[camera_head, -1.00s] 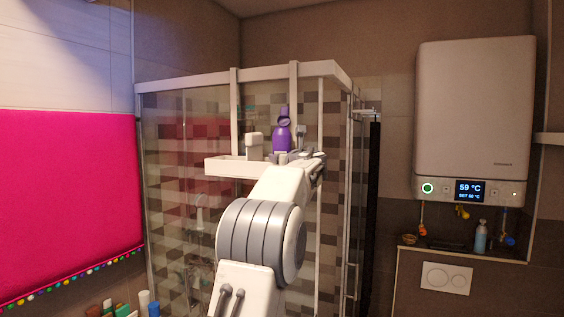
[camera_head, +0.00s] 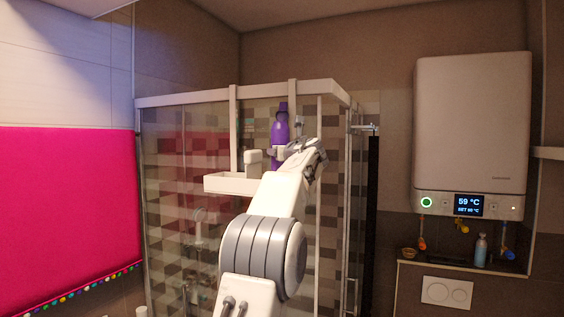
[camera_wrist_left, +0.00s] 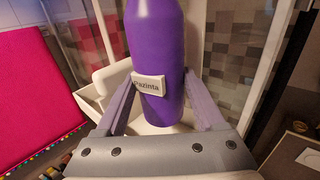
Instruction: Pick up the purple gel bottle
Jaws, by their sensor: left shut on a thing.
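The purple gel bottle (camera_head: 280,128) is upright at the white hanging shelf (camera_head: 228,185) on the glass shower wall. My left gripper (camera_head: 279,152) is shut on the bottle's lower body. In the left wrist view the bottle (camera_wrist_left: 155,45) stands between the two fingers of the left gripper (camera_wrist_left: 163,88), with a small white label showing. Its base appears raised above the white shelf floor (camera_wrist_left: 90,110). The bottle's lower part is partly hidden by my gripper in the head view. My right gripper is not in view.
The shower frame (camera_head: 235,130) is close around the shelf. A boiler (camera_head: 472,130) hangs at right, above a ledge with a small bottle (camera_head: 481,250). A pink towel (camera_head: 70,215) hangs at left.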

